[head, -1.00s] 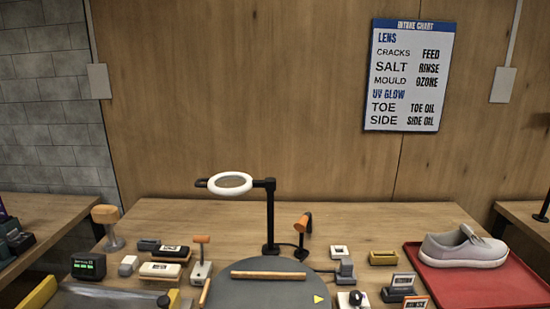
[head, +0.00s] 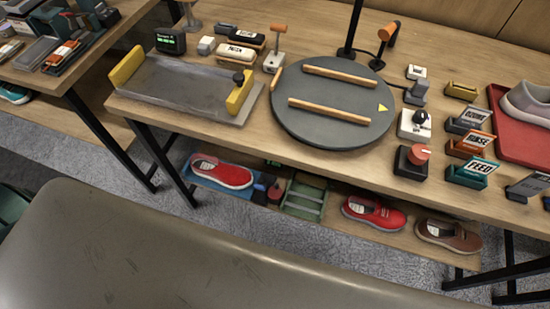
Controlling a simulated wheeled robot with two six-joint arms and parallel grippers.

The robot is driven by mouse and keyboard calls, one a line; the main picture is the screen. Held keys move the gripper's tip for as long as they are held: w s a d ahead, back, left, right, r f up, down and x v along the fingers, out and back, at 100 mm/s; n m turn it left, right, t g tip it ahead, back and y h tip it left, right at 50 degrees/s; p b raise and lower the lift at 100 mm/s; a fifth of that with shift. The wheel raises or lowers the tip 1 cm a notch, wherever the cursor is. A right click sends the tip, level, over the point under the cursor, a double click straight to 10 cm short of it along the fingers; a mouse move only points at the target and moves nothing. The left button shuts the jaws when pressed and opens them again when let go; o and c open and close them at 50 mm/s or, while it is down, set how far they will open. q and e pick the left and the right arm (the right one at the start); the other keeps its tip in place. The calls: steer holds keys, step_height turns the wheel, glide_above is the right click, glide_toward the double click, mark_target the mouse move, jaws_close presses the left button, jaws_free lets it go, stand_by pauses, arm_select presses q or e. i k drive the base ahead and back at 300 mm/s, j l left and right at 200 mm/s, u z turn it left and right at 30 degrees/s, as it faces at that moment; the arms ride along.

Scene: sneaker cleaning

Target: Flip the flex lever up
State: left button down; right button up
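No label in view names the flex lever. A tilted orange-headed piece (head: 389,31) on a dark stand is behind the turntable. I cannot tell which is the flex lever. Neither of my grippers is in view.
A round grey turntable (head: 332,126) with two wooden bars fills the table's middle. Right of it are a white box with a black dial (head: 415,122), a red-knobbed box (head: 412,160), labelled holders and a red tray (head: 510,134) with a shoe. Shoes lie on the shelf below.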

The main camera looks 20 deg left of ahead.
mark_target(260, 187)
steer(key=u, duration=0.75)
